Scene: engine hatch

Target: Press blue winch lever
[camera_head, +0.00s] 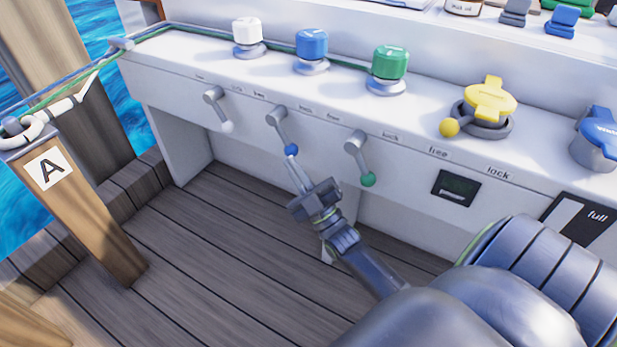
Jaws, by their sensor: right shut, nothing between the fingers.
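The blue winch lever (281,127) is a grey lever with a blue ball at its lower end, on the front of the white console. It hangs down and leans slightly right. My right gripper (292,160) reaches up from the lower right and is shut and empty. Its fingertips are at the blue ball, just below it; whether they touch cannot be told. A blue winch (312,44) stands on the console top behind the lever. My left gripper is not in view.
A white-ball lever (217,106) hangs to the left and a green-ball lever (359,155) to the right, close to my gripper. White (247,32) and green (389,64) winches flank the blue one. A wooden post (78,205) marked A stands left. The deck between is clear.

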